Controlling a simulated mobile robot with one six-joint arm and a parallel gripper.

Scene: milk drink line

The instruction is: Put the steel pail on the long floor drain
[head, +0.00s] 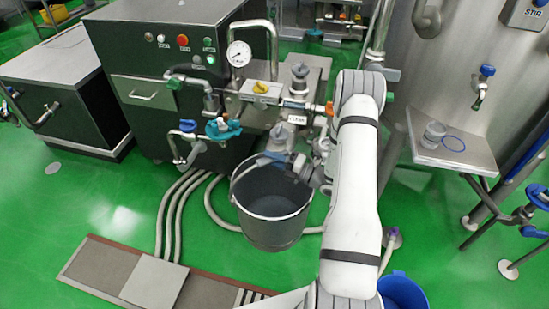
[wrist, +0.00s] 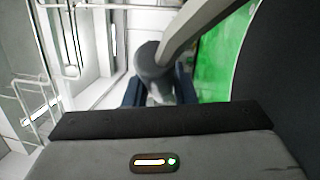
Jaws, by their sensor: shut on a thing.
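The steel pail (head: 271,212) hangs upright in the head view, in front of the dark machine, with its open top towards me. My gripper (head: 280,160) is at the pail's upper rim, shut on its handle. In the wrist view the fingers (wrist: 160,92) close around the thick grey grip of the handle (wrist: 195,25), and the pail's dark side (wrist: 287,85) fills the right edge. The long floor drain (head: 90,262) lies at the lower left of the head view, left of and apart from the pail. My arm hides part of the floor to the right.
A flat grey plate (head: 153,282) covers part of the drain. Several grey hoses (head: 172,215) run from the machine (head: 165,60) to the drain. A blue bucket (head: 403,291) stands at the bottom right, beside my arm. Green floor is clear left of the hoses.

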